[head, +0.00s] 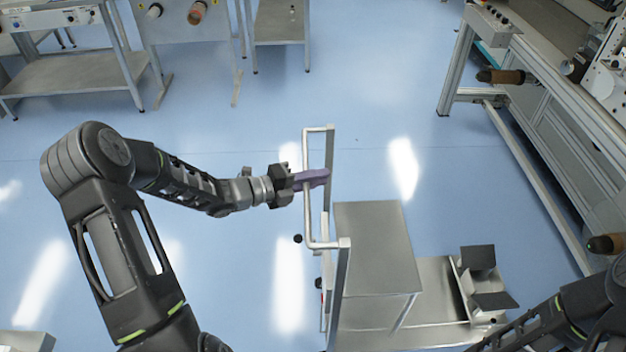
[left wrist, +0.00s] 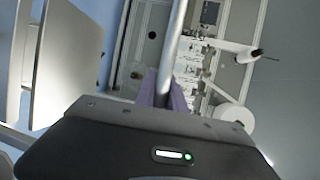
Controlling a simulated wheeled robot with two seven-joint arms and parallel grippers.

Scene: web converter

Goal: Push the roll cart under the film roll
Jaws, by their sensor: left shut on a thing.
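The roll cart (head: 375,240) is a grey metal cart with an upright tubular push handle (head: 306,215) on its left side and a low bed with dark angled roll supports (head: 478,258) on its right. My left gripper (head: 312,179), with purple fingers, is shut on the handle's upright bar. In the left wrist view the bar (left wrist: 178,45) runs up from between the purple fingers (left wrist: 160,92). My right arm shows at the bottom right; its gripper is out of view. A white film roll (left wrist: 235,118) seems to show on the machine in the left wrist view.
A long machine frame (head: 540,150) with protruding roll shafts (head: 500,76) stands along the right. Metal tables (head: 80,72) stand at the back left. Blue floor (head: 400,120) is clear behind the cart and between it and the machine.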

